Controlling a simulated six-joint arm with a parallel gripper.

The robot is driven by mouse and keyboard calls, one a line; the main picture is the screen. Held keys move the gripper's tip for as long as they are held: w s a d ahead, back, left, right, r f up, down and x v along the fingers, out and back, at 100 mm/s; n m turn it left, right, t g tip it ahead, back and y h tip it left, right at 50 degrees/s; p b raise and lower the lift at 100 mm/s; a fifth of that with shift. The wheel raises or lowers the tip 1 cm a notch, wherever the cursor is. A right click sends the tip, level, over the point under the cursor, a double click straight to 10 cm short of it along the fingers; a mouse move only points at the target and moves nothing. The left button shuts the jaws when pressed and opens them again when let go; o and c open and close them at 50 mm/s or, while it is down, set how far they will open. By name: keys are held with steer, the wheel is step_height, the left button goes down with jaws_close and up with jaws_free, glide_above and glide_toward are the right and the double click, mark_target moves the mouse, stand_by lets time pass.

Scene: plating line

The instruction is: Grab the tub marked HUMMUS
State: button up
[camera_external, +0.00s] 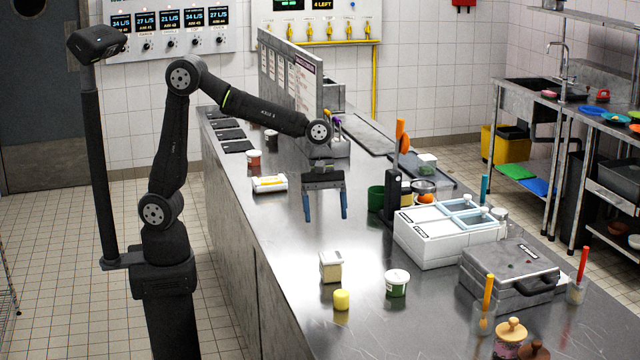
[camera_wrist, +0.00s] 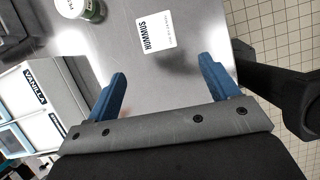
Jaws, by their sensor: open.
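The tub marked HUMMUS (camera_wrist: 157,33) shows its square white lid with dark lettering in the wrist view, beyond the gap between my fingers. In the external view, a square pale tub (camera_external: 331,268) on the steel counter matches it; its lettering cannot be read there. My gripper (camera_external: 326,207) hangs over the counter, farther back than the tub and apart from it. Its two blue fingers (camera_wrist: 162,70) are open with nothing between them.
A round green-and-white tub (camera_external: 397,283) and a yellow cup (camera_external: 341,300) stand close to the square tub. Counter beneath my gripper is clear.

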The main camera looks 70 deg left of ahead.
mark_target(332, 268)
steer(key=x, duration=1)
steer(key=shift+d+f, duration=0.1)
steer(key=shift+f, duration=0.1)
steer(key=shift+d+x, duration=0.1)
steer(key=shift+x, duration=1.25)
steer(key=shift+d+x, duration=0.15)
steer(key=shift+x, duration=1.2)
steer(key=shift+r, duration=0.2)
steer(key=c, duration=1.2)
